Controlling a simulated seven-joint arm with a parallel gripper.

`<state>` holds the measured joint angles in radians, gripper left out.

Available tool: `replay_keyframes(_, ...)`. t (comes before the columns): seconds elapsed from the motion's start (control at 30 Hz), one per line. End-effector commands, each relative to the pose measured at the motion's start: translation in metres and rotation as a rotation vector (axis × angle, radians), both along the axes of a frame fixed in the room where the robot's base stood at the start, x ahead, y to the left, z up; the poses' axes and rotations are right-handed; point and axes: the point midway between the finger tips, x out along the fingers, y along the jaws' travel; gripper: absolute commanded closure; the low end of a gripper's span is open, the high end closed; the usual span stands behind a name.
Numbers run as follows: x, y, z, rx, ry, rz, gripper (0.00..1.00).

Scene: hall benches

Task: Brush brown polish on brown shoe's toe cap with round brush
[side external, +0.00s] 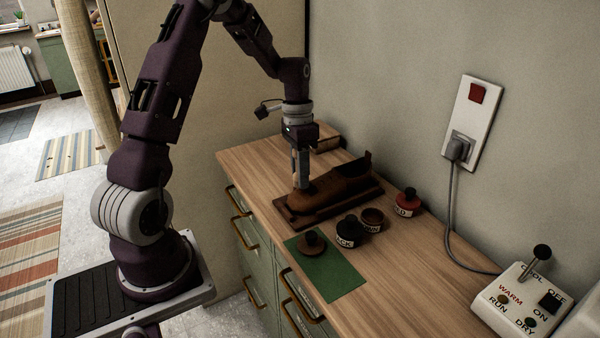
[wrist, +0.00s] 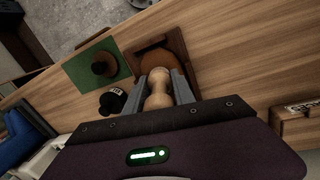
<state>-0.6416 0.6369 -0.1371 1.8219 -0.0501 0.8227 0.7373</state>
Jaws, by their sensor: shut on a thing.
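The brown shoe (side external: 335,185) sits on a dark wooden stand (side external: 296,222), its toe toward the left. My gripper (side external: 301,182) is directly over the toe cap, pointing down. In the wrist view my gripper (wrist: 160,78) is shut on the pale wooden knobbed handle of a round brush (wrist: 158,92). The brush head is hidden below the handle; it appears at or just above the toe cap (wrist: 155,58), and I cannot tell if it touches. The brown polish tin (side external: 372,219) stands right of the shoe and looks open.
A dark knobbed round brush (side external: 312,243) rests on a green mat (side external: 335,277). A black-lidded tin (side external: 348,231) and a red tin (side external: 407,201) stand nearby. A wooden box (side external: 329,146) is behind. A switch box (side external: 522,300) is at the right; the wall backs the bench.

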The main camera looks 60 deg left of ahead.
Motion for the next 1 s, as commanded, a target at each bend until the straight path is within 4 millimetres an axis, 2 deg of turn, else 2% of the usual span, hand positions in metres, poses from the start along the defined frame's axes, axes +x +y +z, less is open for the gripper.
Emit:
replay_keyframes(0.87, 0.004, 0.0, -0.015, 0.0, 0.0, 0.0, 1.0)
replay_keyframes(1.0, 0.005, -0.005, -0.015, 0.0, 0.0, -0.002, 1.0)
